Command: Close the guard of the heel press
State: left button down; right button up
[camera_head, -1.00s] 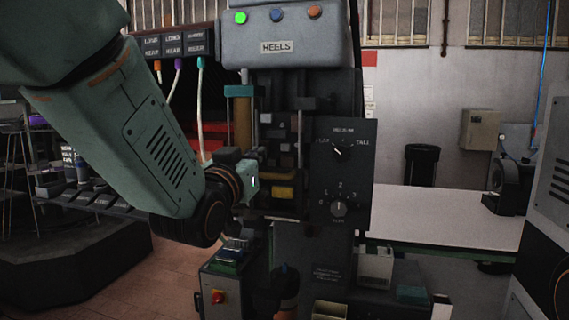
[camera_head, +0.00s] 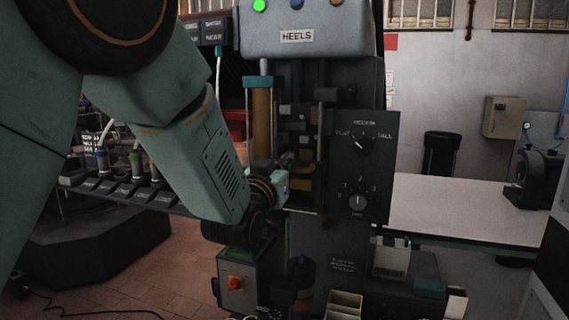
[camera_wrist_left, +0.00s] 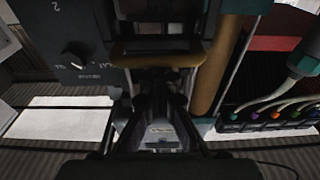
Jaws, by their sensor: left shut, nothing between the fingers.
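The heel press (camera_head: 297,36), a grey and black machine with a "HEELS" label, stands in the middle of the head view. Its working bay (camera_head: 300,135) has dark blocks and bars, with a tan column (camera_head: 262,118) on its left. I cannot clearly pick out the guard among these dark parts. My left gripper (camera_head: 290,186) is at the front of the lower bay, its fingers mostly hidden in the head view. Contact cannot be told.
A dial panel (camera_head: 359,165) is right of the bay. Below stand a control box with a red button (camera_head: 236,283) and small bins (camera_head: 345,305). A rack of dark trays (camera_head: 130,190) is at left. A pale table (camera_head: 440,210) is at right.

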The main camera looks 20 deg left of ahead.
pick_arm(q)
jog(key=shift+s+f+b, duration=0.55)
jog(key=shift+f+b, duration=0.15)
jog(key=shift+b, duration=0.1)
jog(key=b, duration=0.7)
send_near(291, 188)
jog(key=w+f, duration=0.2)
jog(key=w, duration=0.1)
jog(key=shift+w+d+r, duration=0.1)
jog(key=shift+d, duration=0.25)
